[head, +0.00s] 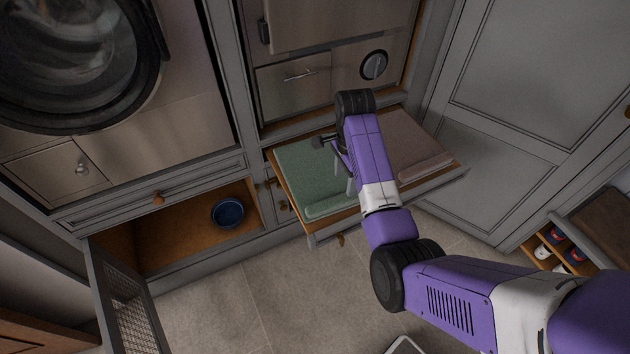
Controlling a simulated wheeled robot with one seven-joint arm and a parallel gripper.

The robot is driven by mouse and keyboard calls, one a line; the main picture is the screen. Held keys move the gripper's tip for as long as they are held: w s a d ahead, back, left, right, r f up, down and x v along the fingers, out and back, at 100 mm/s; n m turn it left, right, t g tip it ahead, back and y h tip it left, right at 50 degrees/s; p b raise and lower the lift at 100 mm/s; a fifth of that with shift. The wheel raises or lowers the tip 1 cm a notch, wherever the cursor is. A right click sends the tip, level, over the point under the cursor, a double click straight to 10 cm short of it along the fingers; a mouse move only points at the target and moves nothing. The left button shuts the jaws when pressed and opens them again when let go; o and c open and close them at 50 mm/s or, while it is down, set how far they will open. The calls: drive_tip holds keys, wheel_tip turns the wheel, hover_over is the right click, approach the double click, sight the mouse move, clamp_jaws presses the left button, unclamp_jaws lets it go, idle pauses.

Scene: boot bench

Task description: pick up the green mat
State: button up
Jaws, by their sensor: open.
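The green mat (303,176) lies on the left side of a pulled-out wooden drawer or shelf (458,170), with a rolled or raised front edge. My gripper (341,182) is over the right part of the green mat, pointing down, with its fingers apart and nothing seen between them. My purple arm hides the mat's right edge and part of the gripper. I cannot tell whether the fingertips touch the mat.
A pinkish-brown mat (412,146) lies on the right of the same drawer. A blue bowl (228,212) sits in the open lower compartment at left, whose mesh door (128,295) is swung out. Shoes (556,240) stand in a rack at right. The floor (270,300) in front is mostly clear.

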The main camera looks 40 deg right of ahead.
sight(341, 198)
drive_tip(key=shift+w+a+f+p, duration=0.15)
drive_tip(key=shift+f+p, duration=0.15)
drive_tip(key=shift+f, duration=1.65)
drive_tip(key=shift+s+a+f+p, duration=0.1)
drive_tip(key=shift+f+p, duration=0.15)
drive_tip(key=shift+f, duration=1.7)
clamp_jaws()
